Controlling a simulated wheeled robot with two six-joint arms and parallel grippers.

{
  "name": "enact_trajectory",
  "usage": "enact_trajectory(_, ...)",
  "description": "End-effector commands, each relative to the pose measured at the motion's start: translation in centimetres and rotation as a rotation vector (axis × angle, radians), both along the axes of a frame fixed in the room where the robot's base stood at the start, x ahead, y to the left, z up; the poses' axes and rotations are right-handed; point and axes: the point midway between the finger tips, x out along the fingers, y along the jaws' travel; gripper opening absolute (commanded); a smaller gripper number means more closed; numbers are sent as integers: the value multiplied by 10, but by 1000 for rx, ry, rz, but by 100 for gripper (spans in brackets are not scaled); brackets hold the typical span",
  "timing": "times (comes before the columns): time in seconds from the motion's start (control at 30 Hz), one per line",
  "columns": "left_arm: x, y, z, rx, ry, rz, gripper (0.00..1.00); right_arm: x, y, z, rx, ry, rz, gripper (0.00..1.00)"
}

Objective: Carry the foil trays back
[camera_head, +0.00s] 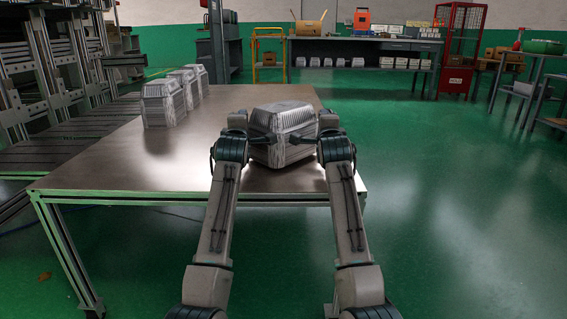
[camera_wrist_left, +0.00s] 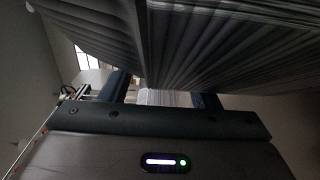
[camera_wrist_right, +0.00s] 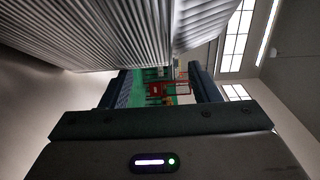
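A large ribbed silver foil tray stack (camera_head: 283,120) is between my two grippers over the right part of the metal table (camera_head: 110,165). Whether it touches the tabletop is hard to tell. My left gripper (camera_head: 237,122) is at its left side and my right gripper (camera_head: 328,122) at its right side. In the left wrist view the fingers (camera_wrist_left: 163,97) are apart with nothing gripped; the ribbed foil hangs close over them. In the right wrist view the fingers (camera_wrist_right: 163,88) are also apart and empty beside the foil. Three similar foil trays (camera_head: 163,104) stand in a row at the table's left.
Metal racks (camera_head: 40,80) stand left of the table. A workbench (camera_head: 360,50) and a red cage (camera_head: 460,45) are at the back. Bare tabletop lies between the row and my grippers. Green floor is open to the right.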

Motion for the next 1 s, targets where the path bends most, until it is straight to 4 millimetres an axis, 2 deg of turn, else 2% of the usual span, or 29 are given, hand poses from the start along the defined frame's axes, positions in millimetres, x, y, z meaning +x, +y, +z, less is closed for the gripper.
enact_trajectory(0.03,-1,-8,-5,-14,0,-14,55,-1,9,-5,16,-1,15,55)
enact_trajectory(0.2,-1,-8,-15,-14,0,-14,55,-1,9,-14,17,-1,15,55)
enact_trajectory(0.4,-1,-2,-11,-12,1,-12,55,-1,3,-11,14,0,14,55)
enact_trajectory(0.5,-1,3,-11,-11,1,-12,75,-1,-2,-10,13,-1,14,55)
enact_trajectory(0.67,-1,5,-11,-8,0,-9,77,-1,-4,-10,9,0,11,55)
enact_trajectory(0.8,-1,6,-11,-6,0,-7,77,-1,-5,-11,7,0,9,77)
enact_trajectory(1.0,-1,7,-11,-4,0,-6,77,-1,-6,-11,6,0,8,77)
